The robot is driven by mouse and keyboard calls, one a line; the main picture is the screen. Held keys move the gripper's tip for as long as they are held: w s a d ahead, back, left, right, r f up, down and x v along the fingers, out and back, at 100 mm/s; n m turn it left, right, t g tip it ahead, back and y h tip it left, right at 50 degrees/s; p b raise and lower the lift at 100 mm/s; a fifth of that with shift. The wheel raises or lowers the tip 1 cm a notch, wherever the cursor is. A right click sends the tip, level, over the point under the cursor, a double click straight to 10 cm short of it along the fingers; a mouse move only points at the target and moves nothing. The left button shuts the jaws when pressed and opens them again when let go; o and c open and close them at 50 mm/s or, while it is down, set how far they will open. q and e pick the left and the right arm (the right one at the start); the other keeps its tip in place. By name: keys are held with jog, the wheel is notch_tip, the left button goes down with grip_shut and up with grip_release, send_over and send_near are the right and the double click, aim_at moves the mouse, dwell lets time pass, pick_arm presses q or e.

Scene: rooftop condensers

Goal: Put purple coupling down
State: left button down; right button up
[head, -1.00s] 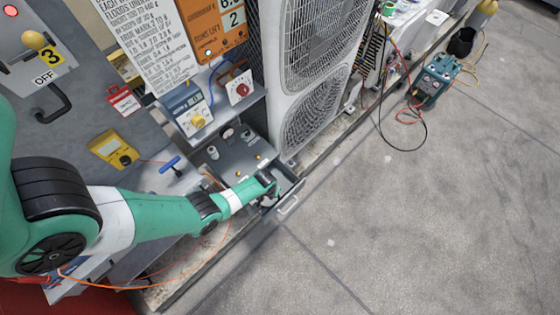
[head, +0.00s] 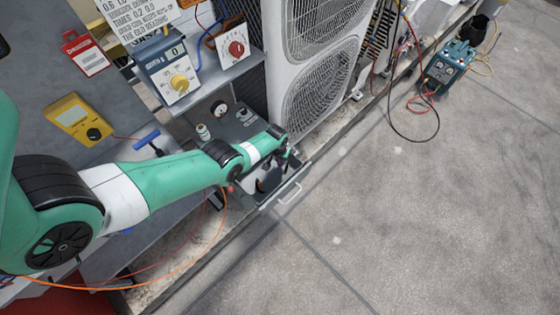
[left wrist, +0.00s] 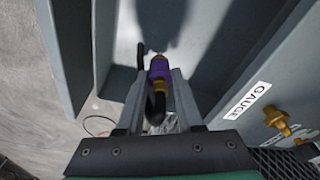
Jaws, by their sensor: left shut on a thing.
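The purple coupling (left wrist: 160,70) has brass ends and shows in the left wrist view between the fingertips of my left gripper (left wrist: 157,84). The gripper is shut on it. A black hose-like piece (left wrist: 141,55) shows beside it. In the head view my left gripper (head: 284,158) is over the open grey drawer (head: 265,203) below the condenser; the coupling cannot be made out there. The drawer's grey inside lies beneath the coupling in the left wrist view; whether they touch is unclear. My right gripper is not in view.
A panel labelled GAUGE (left wrist: 247,100) with brass fittings (left wrist: 276,118) stands right of the gripper. The condenser (head: 275,85) rises behind the drawer. Meters (head: 172,72) and a blue T-handle (head: 146,140) are at left. The concrete floor (head: 420,220) at right is mostly clear.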

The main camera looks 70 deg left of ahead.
aim_at(279, 161)
pick_arm(q)
jog(key=shift+s+d+f+b, duration=0.1)
jog(key=shift+f+b, duration=0.8)
jog(key=shift+f, duration=0.85)
jog(key=c, duration=0.6)
grip_release()
jog(key=shift+o, duration=0.2)
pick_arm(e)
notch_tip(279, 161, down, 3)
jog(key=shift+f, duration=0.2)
pick_arm(q)
notch_tip(279, 161, up, 13)
jog(key=s+d+p, duration=0.1)
jog(key=p, duration=1.3)
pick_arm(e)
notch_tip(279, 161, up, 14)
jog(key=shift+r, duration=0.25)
pick_arm(q)
jog(key=shift+s+d, duration=0.1)
jog(key=shift+s, duration=0.05)
